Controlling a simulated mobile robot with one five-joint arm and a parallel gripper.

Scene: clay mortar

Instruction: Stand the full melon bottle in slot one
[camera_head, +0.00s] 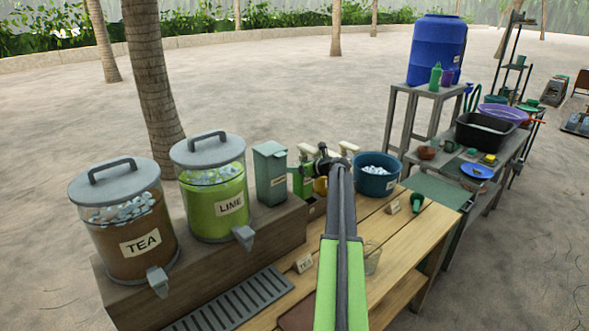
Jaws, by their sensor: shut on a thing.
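My gripper (318,164) is among several pump bottles behind the wooden counter's middle. It is shut on a pump bottle, mostly hidden by its dark jaws and my arm. A green bottle (302,184) with a cream pump head (305,150) shows just left of the jaws. A yellow-orange bottle (320,186) shows under them. Another cream pump head (348,148) shows to the right, its bottle hidden. I cannot tell which of these is held. A dark wooden rack (316,208) with a small label is below the bottles; its slots are not readable.
Tea (140,225) and lime (215,195) dispensers and a grey-green bin (270,173) stand to the left on a raised shelf. A teal ice tub (376,176) stands right of the bottles. A clear glass (372,262) is beside my arm. A drip grate (235,305) lies in front.

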